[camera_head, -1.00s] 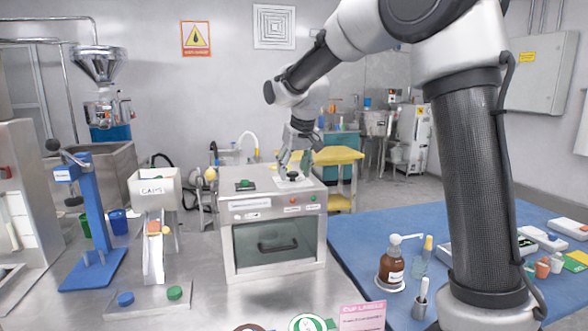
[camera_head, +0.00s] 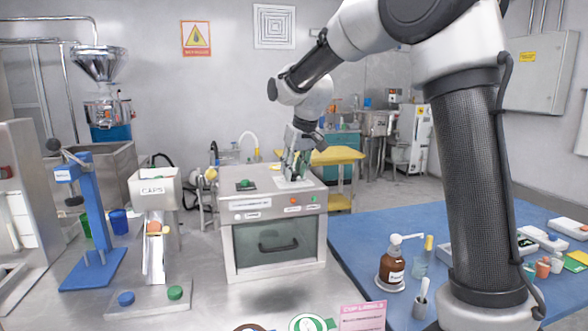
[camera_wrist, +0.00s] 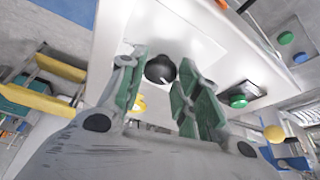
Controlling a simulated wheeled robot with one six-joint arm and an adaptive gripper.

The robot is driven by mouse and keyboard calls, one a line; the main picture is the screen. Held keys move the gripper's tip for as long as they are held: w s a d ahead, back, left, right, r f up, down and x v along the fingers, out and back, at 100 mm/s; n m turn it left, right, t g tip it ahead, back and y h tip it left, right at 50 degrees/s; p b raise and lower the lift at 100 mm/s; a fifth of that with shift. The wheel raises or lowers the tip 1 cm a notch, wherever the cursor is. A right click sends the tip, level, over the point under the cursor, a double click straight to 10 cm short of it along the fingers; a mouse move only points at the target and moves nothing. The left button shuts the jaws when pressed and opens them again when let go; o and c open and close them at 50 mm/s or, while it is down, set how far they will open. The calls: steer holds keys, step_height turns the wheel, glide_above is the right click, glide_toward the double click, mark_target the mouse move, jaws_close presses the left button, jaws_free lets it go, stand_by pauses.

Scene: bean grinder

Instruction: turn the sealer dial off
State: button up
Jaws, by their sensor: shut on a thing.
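The sealer (camera_head: 232,240) is a pale metal box with a dark front window and handle, standing on the steel counter. Its dial (camera_wrist: 159,69) is a round black knob with a white mark, on a white plate (camera_wrist: 205,50) on the sealer's top. My gripper (camera_head: 293,178) points down at the right side of that top and hides the dial in the head view. In the wrist view, the gripper's green-padded fingers (camera_wrist: 160,62) stand on either side of the dial, shut on it.
A green button (camera_head: 244,183) sits on the sealer's top, left of the dial; it also shows in the wrist view (camera_wrist: 237,101). The caps dispenser (camera_head: 153,188) and a blue press (camera_head: 88,205) stand to the left. A brown pump bottle (camera_head: 392,268) is on the blue mat (camera_head: 370,225).

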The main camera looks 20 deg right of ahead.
steer(key=shift+w+d+n+g+y, duration=0.15)
steer(key=shift+n+y, duration=0.25)
steer(key=shift+n, duration=0.75)
steer(key=shift+s+a+n+g+y, duration=0.15)
steer(key=shift+n+y, duration=0.25)
steer(key=shift+n, duration=0.75)
steer(key=shift+w+d, duration=0.1)
steer(key=shift+d, duration=0.05)
steer(key=o, duration=1)
steer(key=v, duration=1.2)
